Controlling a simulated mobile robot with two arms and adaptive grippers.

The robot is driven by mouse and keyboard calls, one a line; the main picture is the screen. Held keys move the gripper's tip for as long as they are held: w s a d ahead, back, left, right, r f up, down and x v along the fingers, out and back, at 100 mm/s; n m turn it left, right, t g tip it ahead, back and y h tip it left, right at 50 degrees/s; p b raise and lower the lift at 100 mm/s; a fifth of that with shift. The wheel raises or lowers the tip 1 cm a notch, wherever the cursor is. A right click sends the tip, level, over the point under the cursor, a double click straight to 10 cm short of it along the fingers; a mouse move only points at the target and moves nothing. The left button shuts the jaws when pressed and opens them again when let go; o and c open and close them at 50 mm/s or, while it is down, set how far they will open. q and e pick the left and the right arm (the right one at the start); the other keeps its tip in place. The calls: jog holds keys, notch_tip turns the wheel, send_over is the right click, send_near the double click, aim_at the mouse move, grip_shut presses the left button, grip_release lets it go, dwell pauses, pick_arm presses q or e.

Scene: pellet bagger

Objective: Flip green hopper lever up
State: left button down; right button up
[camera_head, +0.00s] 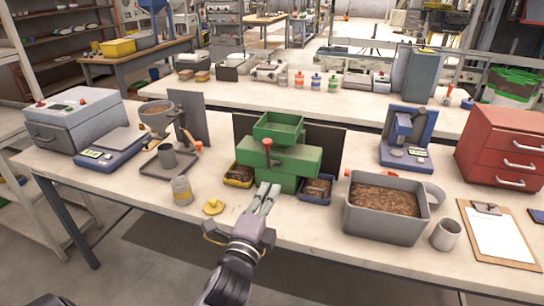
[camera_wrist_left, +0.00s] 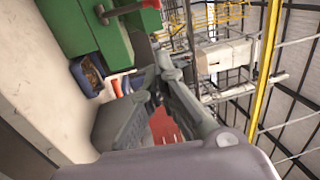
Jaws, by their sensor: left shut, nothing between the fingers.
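The green hopper machine (camera_head: 294,164) stands on the near table with a green tray-shaped hopper (camera_head: 278,129) on top. I cannot tell the lever's exact angle. My right gripper is not in view.
A yellow bin (camera_head: 239,180) and a blue bin (camera_head: 316,197) of pellets flank the machine's front. A grey pellet tub (camera_head: 383,232) stands to the right, a can (camera_head: 181,190) and a yellow lid (camera_head: 213,207) to the left. The table's front edge runs under my arm.

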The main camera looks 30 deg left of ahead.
pick_arm(q)
jog(key=a+p+x, duration=0.2)
jog(key=p+x, duration=0.1)
jog(key=x, duration=0.9)
jog(key=shift+a+p, duration=0.35)
jog(key=shift+p, duration=0.05)
jog(key=shift+r, duration=0.1)
jog(key=w+r+g+p, duration=0.1)
jog(key=p, duration=0.6)
jog(key=shift+w+a+r+g+h+p, duration=0.2)
jog(key=shift+w+r+g+h+p, duration=0.15)
jog(key=shift+w+g+h+p, duration=0.05)
